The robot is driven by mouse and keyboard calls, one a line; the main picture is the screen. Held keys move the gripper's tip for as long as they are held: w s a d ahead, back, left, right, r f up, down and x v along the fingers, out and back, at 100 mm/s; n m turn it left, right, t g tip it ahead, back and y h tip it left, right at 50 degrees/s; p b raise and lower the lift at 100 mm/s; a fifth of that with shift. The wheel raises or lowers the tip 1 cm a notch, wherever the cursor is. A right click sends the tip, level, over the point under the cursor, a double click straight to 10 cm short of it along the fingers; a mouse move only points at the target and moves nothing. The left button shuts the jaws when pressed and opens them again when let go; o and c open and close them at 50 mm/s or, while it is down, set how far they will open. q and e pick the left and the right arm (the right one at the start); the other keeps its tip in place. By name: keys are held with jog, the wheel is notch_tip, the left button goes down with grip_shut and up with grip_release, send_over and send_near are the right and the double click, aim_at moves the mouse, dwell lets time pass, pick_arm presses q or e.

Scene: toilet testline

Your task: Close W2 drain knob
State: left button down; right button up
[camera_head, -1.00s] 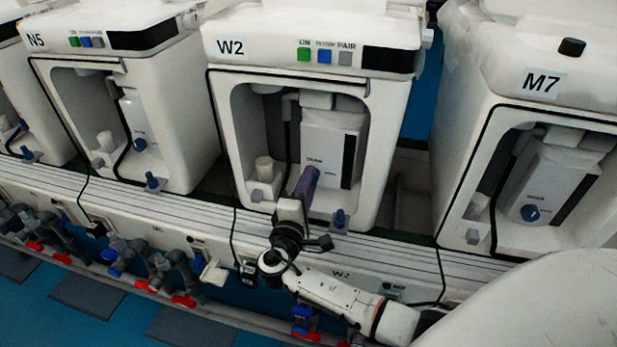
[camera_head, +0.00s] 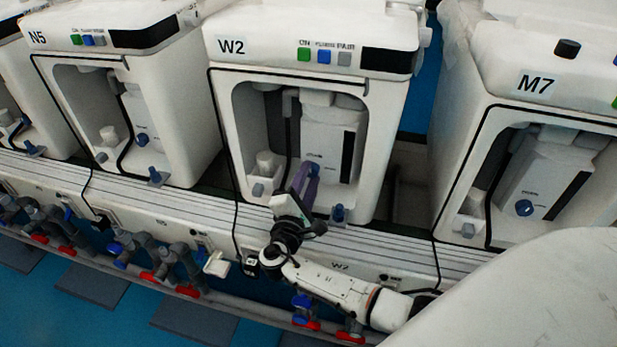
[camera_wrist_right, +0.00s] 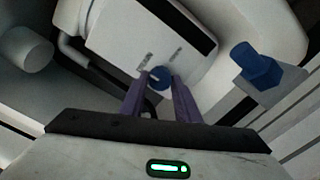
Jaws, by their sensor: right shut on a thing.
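The W2 unit (camera_head: 388,120) stands in the middle of the head view, with a pale box (camera_head: 322,135) inside its open bay. The W2 drain knob (camera_wrist_right: 160,77) is a small round blue knob on the box face in the right wrist view. My right gripper (camera_head: 308,180) reaches into the bay from below. In the right wrist view its purple fingers (camera_wrist_right: 160,88) are closed in on the knob, one on each side. The fingers largely hide the knob in the head view. My left gripper is not in view.
A blue fitting (camera_wrist_right: 256,65) stands to the right of the fingers; it also shows at the bay's front edge (camera_head: 339,213). A white cylinder (camera_wrist_right: 26,48) is at the left. Units N5 (camera_head: 170,110) and M7 (camera_head: 470,130) flank W2.

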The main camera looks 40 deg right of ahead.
jog(key=o, duration=1)
jog(key=shift+o, duration=0.2)
jog(key=v, duration=1)
jog(key=shift+s+p, duration=0.2)
jog(key=shift+p, duration=0.15)
jog(key=shift+a, duration=0.1)
